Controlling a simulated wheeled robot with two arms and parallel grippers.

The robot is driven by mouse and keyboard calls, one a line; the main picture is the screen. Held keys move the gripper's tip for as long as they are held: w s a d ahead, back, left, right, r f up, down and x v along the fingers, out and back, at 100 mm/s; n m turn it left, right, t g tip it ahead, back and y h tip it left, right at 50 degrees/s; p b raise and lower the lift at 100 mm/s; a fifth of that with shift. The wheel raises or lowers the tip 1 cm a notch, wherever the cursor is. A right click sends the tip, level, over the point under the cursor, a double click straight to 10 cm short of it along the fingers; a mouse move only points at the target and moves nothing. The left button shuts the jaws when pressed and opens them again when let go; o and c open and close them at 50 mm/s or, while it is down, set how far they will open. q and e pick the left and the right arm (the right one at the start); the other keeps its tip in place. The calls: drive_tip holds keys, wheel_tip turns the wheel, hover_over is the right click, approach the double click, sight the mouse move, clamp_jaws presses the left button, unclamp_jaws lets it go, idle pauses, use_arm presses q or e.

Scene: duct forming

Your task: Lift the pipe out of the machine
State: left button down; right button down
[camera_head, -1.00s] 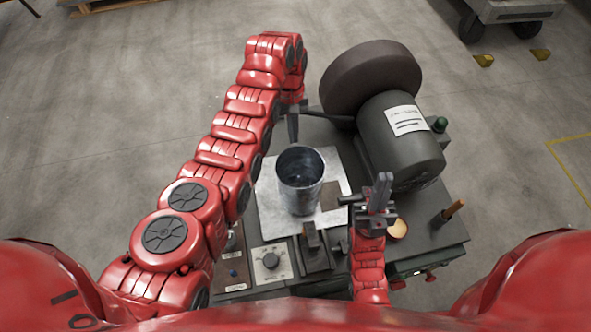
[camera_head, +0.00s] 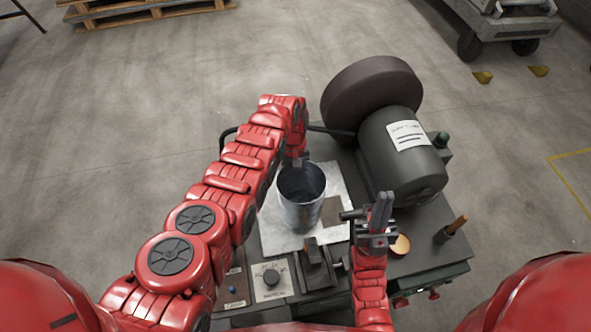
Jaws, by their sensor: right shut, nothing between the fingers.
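The pipe (camera_head: 302,210) is a grey metal cylinder, standing upright on the light metal plate of the machine (camera_head: 425,250). Its open top faces me. My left gripper (camera_head: 299,160) is at the far rim of the pipe. The wrist and the pipe hide most of its fingers, so I cannot tell whether it touches or grips the wall. My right gripper (camera_head: 380,210) points up, shut and empty, to the right of the pipe and apart from it.
A dark motor (camera_head: 402,160) and a large dark wheel (camera_head: 365,85) stand at the machine's back right. An upright handle (camera_head: 452,228) is at the right. A pallet (camera_head: 145,12) and a cart (camera_head: 505,25) are far off.

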use_arm(q)
drive_tip(key=shift+s+f, duration=0.1)
drive_tip(key=shift+f, duration=0.2)
drive_tip(key=p, duration=0.1)
drive_tip(key=s+p, duration=0.1)
drive_tip(key=p, duration=0.1)
drive_tip(key=shift+s+d+r, duration=0.15)
drive_tip(key=shift+s+r, duration=0.05)
drive_tip(key=shift+r, duration=0.1)
drive_tip(key=shift+s+f+p, duration=0.1)
drive_tip(key=shift+s+p, duration=0.1)
drive_tip(key=shift+p, duration=0.2)
drive_tip(key=shift+f, duration=0.15)
